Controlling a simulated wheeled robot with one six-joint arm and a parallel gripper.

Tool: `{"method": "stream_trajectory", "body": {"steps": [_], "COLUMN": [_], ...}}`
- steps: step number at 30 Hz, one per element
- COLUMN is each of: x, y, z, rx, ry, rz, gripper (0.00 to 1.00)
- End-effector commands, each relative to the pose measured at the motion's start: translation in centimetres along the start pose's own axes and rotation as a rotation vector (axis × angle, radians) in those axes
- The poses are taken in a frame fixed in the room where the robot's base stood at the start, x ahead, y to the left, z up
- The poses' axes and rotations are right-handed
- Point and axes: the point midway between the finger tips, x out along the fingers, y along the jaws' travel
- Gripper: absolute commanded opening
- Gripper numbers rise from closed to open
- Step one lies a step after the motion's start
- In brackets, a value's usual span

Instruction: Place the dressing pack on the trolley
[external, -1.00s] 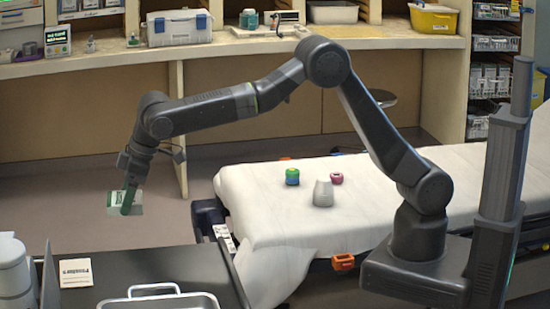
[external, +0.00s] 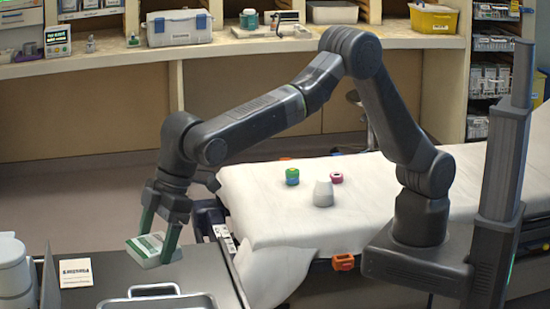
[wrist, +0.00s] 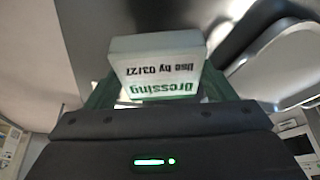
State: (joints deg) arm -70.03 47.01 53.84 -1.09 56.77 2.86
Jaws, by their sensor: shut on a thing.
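The dressing pack (external: 150,247) is a white pack with green print. It is between the green fingers of my gripper (external: 158,243), over the back edge of the dark trolley top (external: 195,272). I cannot tell whether it touches the surface. In the wrist view the dressing pack (wrist: 157,62) shows its "Dressing" label upside down. My gripper (wrist: 155,92) is shut on it there, with a finger on each side. The pack looks slightly tilted in the external view.
On the trolley, a metal tray (external: 160,291) stands in front and a cream box (external: 75,272) lies at left. A white canister (external: 14,275) is at the far left. The stretcher (external: 270,228) at right holds a grey cup (external: 323,192) and two rolls (external: 292,177).

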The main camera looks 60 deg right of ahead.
Motion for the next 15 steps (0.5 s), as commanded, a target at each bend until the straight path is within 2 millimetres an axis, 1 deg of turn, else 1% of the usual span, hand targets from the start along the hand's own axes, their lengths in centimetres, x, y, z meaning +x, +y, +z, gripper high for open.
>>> {"method": "stream_trajectory", "body": {"steps": [7, 12, 15], "x": [1.9, 4.0, 4.4], "y": [0.1, 0.1, 0.1], "z": [0.8, 1.7, 1.8], "rx": [0.001, 0.001, 0.001], "ry": [-0.001, -0.001, 0.002], "rz": [0.001, 0.001, 0.001], "gripper": [0.55, 0.55, 0.55]}}
